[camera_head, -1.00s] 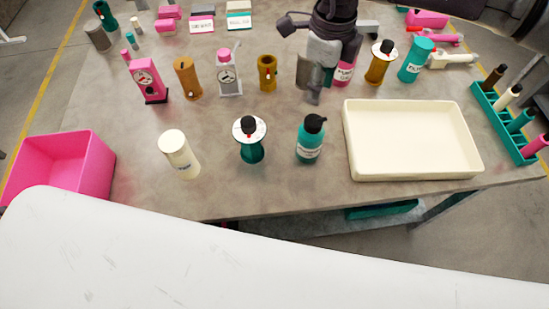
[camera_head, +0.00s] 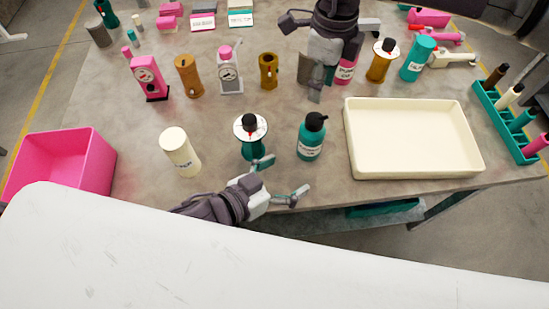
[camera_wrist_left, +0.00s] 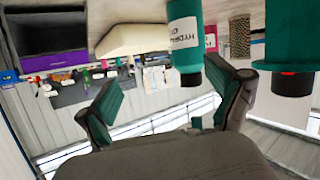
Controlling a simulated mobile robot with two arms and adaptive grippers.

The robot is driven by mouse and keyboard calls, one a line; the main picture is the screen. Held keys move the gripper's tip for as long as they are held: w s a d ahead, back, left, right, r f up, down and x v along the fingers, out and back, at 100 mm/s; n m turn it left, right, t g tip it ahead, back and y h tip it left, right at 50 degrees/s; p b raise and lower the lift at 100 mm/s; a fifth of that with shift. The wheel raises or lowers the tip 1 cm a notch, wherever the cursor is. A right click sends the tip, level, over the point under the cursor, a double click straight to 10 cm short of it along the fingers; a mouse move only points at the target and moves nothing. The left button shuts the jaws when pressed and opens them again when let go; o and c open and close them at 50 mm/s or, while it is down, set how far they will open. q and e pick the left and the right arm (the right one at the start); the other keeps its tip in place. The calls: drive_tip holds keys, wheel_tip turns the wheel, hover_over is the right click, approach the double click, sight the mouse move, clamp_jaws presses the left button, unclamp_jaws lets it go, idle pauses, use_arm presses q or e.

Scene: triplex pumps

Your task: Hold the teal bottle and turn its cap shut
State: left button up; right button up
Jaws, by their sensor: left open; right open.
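The teal bottle (camera_head: 311,140) with a black cap (camera_head: 316,117) stands upright on the table, left of the cream tray. It also shows upside down in the left wrist view (camera_wrist_left: 184,38), its black cap pointing down, in the gap beyond the fingers. My left gripper (camera_head: 283,177) is open and empty at the table's front edge, in front of and left of the bottle, not touching it. Its two teal-padded fingers are spread in the left wrist view (camera_wrist_left: 168,102). My right gripper (camera_head: 315,88) hangs behind the bottle, beside a pink cylinder, apart from the bottle.
A teal stand with a white disc (camera_head: 250,127) is close beside my left fingers. A cream cylinder (camera_head: 181,152) is further left. The cream tray (camera_head: 478,165) is right of the bottle. A pink bin (camera_head: 85,165) is at left. Several pump items stand behind.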

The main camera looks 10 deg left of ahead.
sight(311, 138)
use_arm(q)
drive_tip(key=shift+t+y, duration=0.3)
drive_tip(key=shift+y, duration=0.5)
drive_tip(key=w+d+f, duration=0.1)
drive_tip(key=w, duration=0.3)
drive_tip(key=w+d+f, duration=0.1)
drive_tip(key=w, duration=0.3)
drive_tip(key=w+d+f, duration=0.2)
drive_tip(key=w, duration=0.3)
drive_tip(key=shift+f, duration=0.1)
drive_tip(key=shift+c, duration=0.2)
